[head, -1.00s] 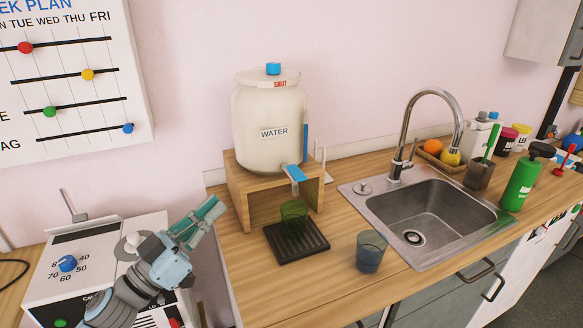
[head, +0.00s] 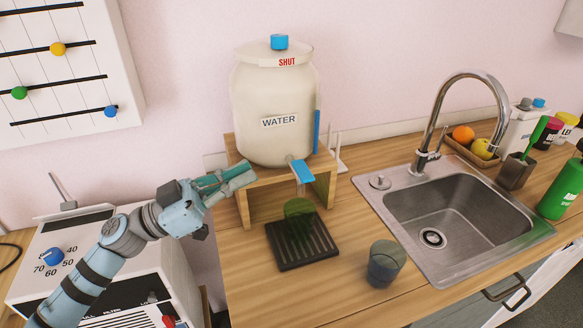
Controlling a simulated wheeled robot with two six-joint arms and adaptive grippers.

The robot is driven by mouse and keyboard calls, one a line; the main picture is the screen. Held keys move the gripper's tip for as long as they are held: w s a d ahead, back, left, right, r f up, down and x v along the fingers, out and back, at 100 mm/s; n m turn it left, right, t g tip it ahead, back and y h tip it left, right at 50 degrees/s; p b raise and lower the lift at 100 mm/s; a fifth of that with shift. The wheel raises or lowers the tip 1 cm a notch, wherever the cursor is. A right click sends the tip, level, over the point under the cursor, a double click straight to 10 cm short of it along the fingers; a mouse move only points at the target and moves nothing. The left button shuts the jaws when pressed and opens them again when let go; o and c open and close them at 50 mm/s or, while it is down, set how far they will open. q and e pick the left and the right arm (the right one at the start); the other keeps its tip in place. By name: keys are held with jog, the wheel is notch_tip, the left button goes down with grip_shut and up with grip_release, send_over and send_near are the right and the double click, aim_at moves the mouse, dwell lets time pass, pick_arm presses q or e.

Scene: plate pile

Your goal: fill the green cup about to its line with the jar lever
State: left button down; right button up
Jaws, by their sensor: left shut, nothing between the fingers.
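The cream water jar (head: 272,110) with a blue lid knob stands on a wooden stand (head: 243,200). Its tap has a blue lever (head: 302,172) at the front. The green see-through cup (head: 298,215) stands upright on the black drip tray (head: 284,260) below the tap; I cannot make out its line or any water in it. My left gripper (head: 244,174) is shut and empty, at the left front of the jar's stand, left of the lever and apart from it. My right gripper is not in view.
A grey-blue see-through cup (head: 385,263) stands on the counter right of the tray. A sink (head: 430,215) with a tall tap (head: 437,130) is to the right. A white appliance (head: 45,275) with a blue dial is at left. Bare counter lies in front of the tray.

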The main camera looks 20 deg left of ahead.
aim_at(302, 173)
pick_arm(q)
jog(key=p+x, duration=0.3)
jog(key=x, duration=0.7)
notch_tip(302, 173, down, 4)
jog(key=shift+w+a+f+b, duration=0.15)
jog(key=shift+w+b, duration=0.05)
jog(key=shift+b, duration=0.85)
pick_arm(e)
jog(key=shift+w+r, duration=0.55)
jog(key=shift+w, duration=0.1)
